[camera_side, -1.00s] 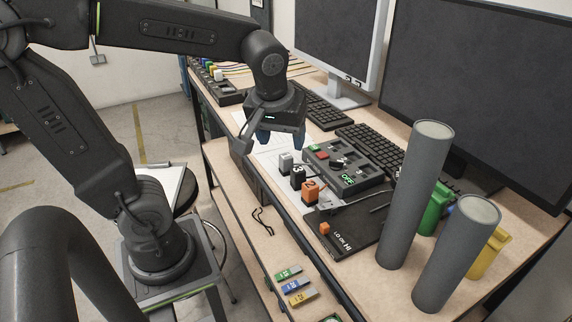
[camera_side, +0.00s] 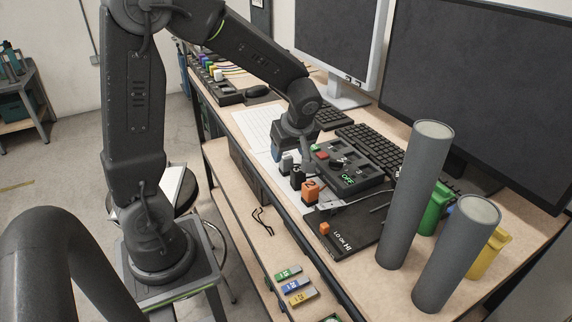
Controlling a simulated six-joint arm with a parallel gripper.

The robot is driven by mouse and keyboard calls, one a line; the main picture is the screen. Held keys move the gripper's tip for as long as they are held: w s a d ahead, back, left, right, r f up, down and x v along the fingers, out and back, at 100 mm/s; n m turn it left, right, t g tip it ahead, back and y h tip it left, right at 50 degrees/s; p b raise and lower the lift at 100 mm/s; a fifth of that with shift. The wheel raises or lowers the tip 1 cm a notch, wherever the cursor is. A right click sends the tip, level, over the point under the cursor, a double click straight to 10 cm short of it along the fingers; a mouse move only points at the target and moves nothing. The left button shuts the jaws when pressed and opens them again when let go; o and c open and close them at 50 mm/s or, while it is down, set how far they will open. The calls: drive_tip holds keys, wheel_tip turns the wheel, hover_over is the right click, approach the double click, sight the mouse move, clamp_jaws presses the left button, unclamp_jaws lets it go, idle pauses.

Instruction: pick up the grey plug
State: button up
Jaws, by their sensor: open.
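The grey plug (camera_side: 286,164) stands at the back of a short row of plugs on the desk, in front of the control box. My gripper (camera_side: 291,155) is open and low over it, pointing down. One blue fingertip shows just left of the plug, and the other finger is on its right side. The gripper partly covers the plug's top. I cannot tell whether the fingers touch it.
A black plug (camera_side: 297,178) and an orange plug (camera_side: 311,191) stand close in front of it. The control box (camera_side: 350,165) with a red button and green display is to the right. Two tall grey cylinders (camera_side: 416,195) stand at the front right. A keyboard (camera_side: 370,145) lies behind.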

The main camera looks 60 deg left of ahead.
sight(287, 157)
drive_tip(key=shift+a+x, duration=0.15)
drive_tip(key=shift+x, duration=1.3)
drive_tip(key=shift+a+x, duration=0.1)
drive_tip(key=shift+x, duration=1.35)
drive_tip(key=shift+w+r, duration=0.1)
drive_tip(key=shift+w, duration=0.05)
drive_tip(key=shift+c, duration=0.4)
drive_tip(key=c, duration=0.9)
